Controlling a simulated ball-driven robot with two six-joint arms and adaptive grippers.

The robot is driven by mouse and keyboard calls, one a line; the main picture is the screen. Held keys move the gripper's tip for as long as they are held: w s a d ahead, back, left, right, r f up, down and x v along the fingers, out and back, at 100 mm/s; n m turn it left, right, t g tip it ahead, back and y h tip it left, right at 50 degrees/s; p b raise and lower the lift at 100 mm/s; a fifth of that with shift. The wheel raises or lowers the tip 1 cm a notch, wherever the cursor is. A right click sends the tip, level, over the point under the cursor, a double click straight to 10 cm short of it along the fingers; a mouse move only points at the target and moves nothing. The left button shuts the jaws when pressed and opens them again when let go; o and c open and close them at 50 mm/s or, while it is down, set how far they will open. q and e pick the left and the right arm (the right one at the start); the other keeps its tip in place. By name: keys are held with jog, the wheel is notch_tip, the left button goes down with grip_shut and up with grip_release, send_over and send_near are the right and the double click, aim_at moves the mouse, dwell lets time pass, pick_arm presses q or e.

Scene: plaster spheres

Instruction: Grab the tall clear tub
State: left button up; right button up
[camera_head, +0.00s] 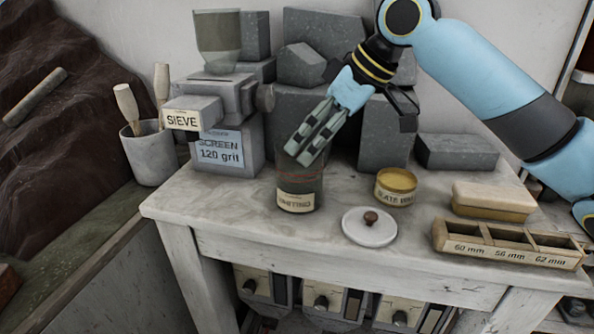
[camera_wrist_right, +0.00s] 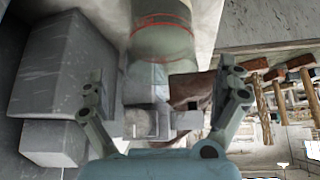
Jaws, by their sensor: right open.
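The tall clear tub (camera_head: 300,186) stands upright near the table's front edge, with a red line around it and a pale label low on its side. Its contents look dark grey-green. My right gripper (camera_head: 304,152) points down at the tub from above and behind, and its fingers overlap the tub's top in the head view, hiding part of the rim. In the right wrist view the tub (camera_wrist_right: 163,38) is beyond the open fingers at the top, with nothing between them. I cannot tell whether the fingers touch it. My left gripper is not in view.
A sieve machine (camera_head: 225,105) stands behind left, near a cup of brushes (camera_head: 150,155). Grey stone blocks (camera_head: 385,140) stand behind. To the right are a small yellow tin (camera_head: 396,184), a knobbed white lid (camera_head: 370,232), a pale block (camera_head: 493,198) and a divided wooden tray (camera_head: 505,252).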

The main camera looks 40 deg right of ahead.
aim_at(299, 173)
jog(key=shift+w+a+f, duration=0.15)
jog(key=shift+w+f, duration=0.1)
jog(key=shift+f, duration=0.1)
jog(key=x, duration=0.3)
jog(key=shift+s+a+f+p, duration=0.1)
jog(key=shift+s+p, duration=0.1)
jog(key=shift+p, duration=0.2)
jog(key=shift+x, duration=1.05)
jog(key=shift+w+f, duration=0.1)
jog(key=shift+c, duration=1)
jog(key=c, duration=0.7)
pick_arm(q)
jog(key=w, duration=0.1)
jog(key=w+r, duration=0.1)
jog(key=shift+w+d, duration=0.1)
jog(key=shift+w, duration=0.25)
pick_arm(e)
jog(key=shift+c, duration=0.9)
